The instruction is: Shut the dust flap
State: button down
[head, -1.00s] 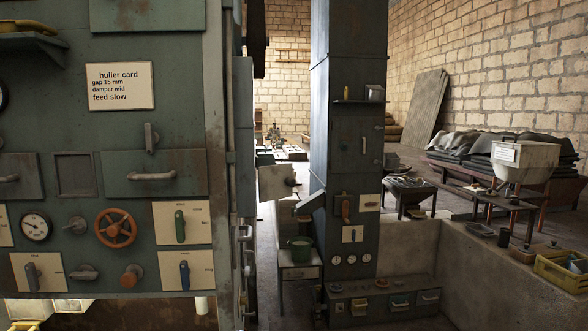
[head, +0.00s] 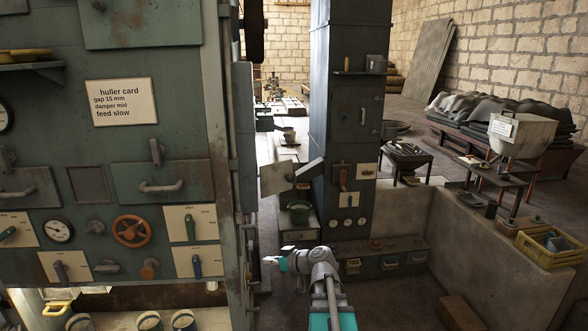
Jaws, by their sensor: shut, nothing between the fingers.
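My arm rises from the bottom of the head view, with a teal link and a grey wrist. My gripper (head: 270,261) is at its left end, pointing left towards the right edge of the green machine (head: 120,200). It is small here, shut and empty. No part is clearly labelled as the dust flap. A pale tilted plate (head: 276,178) stands out at the left side of the dark column (head: 345,120), above and apart from my gripper. A grey slanted panel (head: 310,170) is beside it. I cannot tell whether either is the flap.
A green pot (head: 299,213) stands on a small stand below the plate. A low box with drawers (head: 385,262) lies at the column's foot. A concrete wall (head: 490,265), a hopper (head: 520,133) and a yellow crate (head: 553,250) are at the right.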

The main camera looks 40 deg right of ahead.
aim_at(292, 179)
jog(key=s+d+r+m+t+h+p, duration=0.1)
jog(key=s+d+r+t+h+p, duration=0.1)
jog(key=d+r+p, duration=0.3)
jog(key=s+d+r+m+t+h+p, duration=0.1)
jog(key=s+d+r+t+h+p, duration=0.2)
jog(key=d+r, duration=0.8)
notch_tip(292, 179, up, 3)
jog(key=s+p, duration=0.1)
jog(key=p, duration=0.1)
jog(key=shift+d+f+p, duration=0.2)
jog(key=shift+d+p, duration=0.05)
jog(key=shift+p, duration=0.05)
jog(key=shift+w, duration=0.2)
jog(key=w, duration=1.3)
jog(key=shift+d, duration=0.2)
jog(key=shift+w, duration=0.4)
